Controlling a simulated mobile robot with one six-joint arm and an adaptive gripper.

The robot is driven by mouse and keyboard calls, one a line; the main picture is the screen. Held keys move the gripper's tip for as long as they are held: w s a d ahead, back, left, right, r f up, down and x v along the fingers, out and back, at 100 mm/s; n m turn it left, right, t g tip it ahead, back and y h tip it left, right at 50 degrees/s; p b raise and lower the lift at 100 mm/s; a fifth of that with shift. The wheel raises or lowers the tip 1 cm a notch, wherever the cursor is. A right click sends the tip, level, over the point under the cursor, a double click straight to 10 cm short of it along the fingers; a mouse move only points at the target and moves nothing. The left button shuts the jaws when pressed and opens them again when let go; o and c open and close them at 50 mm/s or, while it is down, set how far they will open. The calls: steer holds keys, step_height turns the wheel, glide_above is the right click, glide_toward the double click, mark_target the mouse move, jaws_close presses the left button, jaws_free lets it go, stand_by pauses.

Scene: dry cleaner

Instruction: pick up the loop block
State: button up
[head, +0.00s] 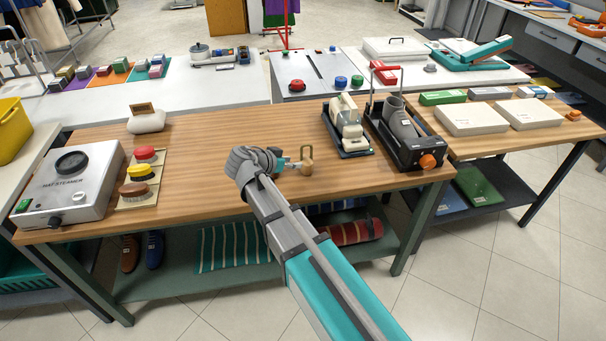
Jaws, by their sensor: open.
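The loop block (306,162), a small tan wooden block with a loop shape at its top, stands on the wooden worktable near its middle. My gripper (291,163) is open, low over the table, just left of the block and pointing at it. Its fingers are small in view and partly hidden by the wrist. I cannot tell whether they touch the block or reach around it.
The table behind the block is clear.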

steer(key=a+t, duration=0.1)
steer(key=a, duration=0.1)
steer(key=a+t+b, duration=0.1)
steer(key=a, duration=0.2)
steer(key=shift+w+a+f+m, duration=0.1)
steer(key=shift+a+m, duration=0.25)
steer(key=shift+m, duration=0.05)
steer(key=shift+d+b, duration=0.1)
steer(key=shift+b, duration=0.2)
steer(key=b, duration=0.3)
glide_toward(302, 160)
steer(key=w, duration=0.1)
steer(key=d, duration=0.1)
steer(key=w, duration=0.1)
steer(key=shift+w+d+r, duration=0.2)
steer(key=shift+w+r, duration=0.1)
steer(key=shift+w, duration=0.1)
steer(key=shift+x, duration=0.8)
steer(key=shift+r, duration=0.1)
steer(key=shift+b+x, duration=0.95)
steer(key=shift+x, duration=1.65)
steer(key=shift+d+r, duration=0.15)
jaws_close()
